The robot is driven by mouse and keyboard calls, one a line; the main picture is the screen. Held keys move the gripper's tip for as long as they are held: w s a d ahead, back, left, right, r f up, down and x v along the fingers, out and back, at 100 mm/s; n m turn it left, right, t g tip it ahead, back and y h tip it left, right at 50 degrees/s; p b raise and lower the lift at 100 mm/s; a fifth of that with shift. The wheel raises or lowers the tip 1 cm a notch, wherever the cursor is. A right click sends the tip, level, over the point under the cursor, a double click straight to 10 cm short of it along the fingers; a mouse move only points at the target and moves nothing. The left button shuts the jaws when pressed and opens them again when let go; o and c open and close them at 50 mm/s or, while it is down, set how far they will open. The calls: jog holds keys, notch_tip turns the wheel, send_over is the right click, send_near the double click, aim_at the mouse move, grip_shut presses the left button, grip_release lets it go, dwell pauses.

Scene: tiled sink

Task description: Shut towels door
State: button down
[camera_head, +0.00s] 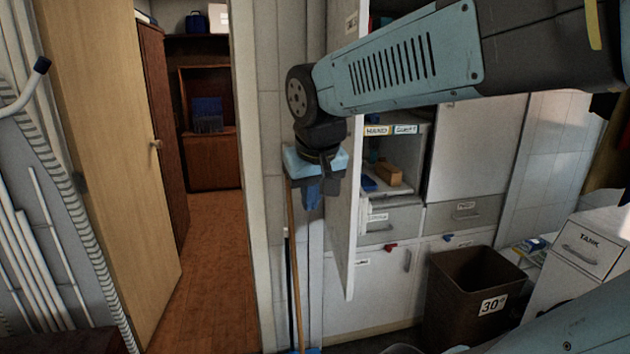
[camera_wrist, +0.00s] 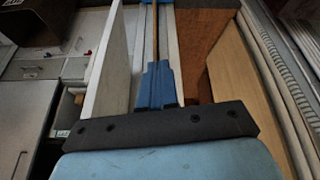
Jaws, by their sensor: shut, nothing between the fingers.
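A white cabinet door (camera_head: 345,215) stands open, seen nearly edge-on in the head view, with shelves showing to its right. It is likely the towels door, but its label (camera_head: 351,22) is too small to read. The wrist view shows the same panel (camera_wrist: 108,62) to the left of the fingers. My gripper (camera_head: 312,197) hangs just left of the open door with its blue fingers pointing down. Its fingers (camera_wrist: 157,88) are together and empty in the wrist view. A gap shows between fingers and panel there. The door's hinge is hidden.
A broom handle (camera_head: 294,260) stands below my gripper. Left are a doorway and an open wooden door (camera_head: 110,150). The open shelf holds a tan block (camera_head: 388,174). Drawers (camera_head: 455,216) and a brown bin (camera_head: 465,285) stand right. A tank cabinet (camera_head: 592,245) is at far right.

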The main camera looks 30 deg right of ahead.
jog(key=w+d+m+g+h, duration=0.1)
jog(key=w+d+m+h, duration=0.2)
jog(key=w, duration=0.8)
jog(key=w+d+m+g+h, duration=0.25)
jog(key=w+d, duration=0.25)
jog(key=w, duration=0.6)
jog(key=d+f, duration=0.7)
jog(key=d, duration=0.2)
jog(key=shift+s+d+n+t, duration=0.3)
jog(key=shift+d+n+t, duration=0.05)
jog(key=shift+t, duration=0.1)
jog(key=shift+f+h, duration=0.1)
jog(key=shift+h, duration=0.15)
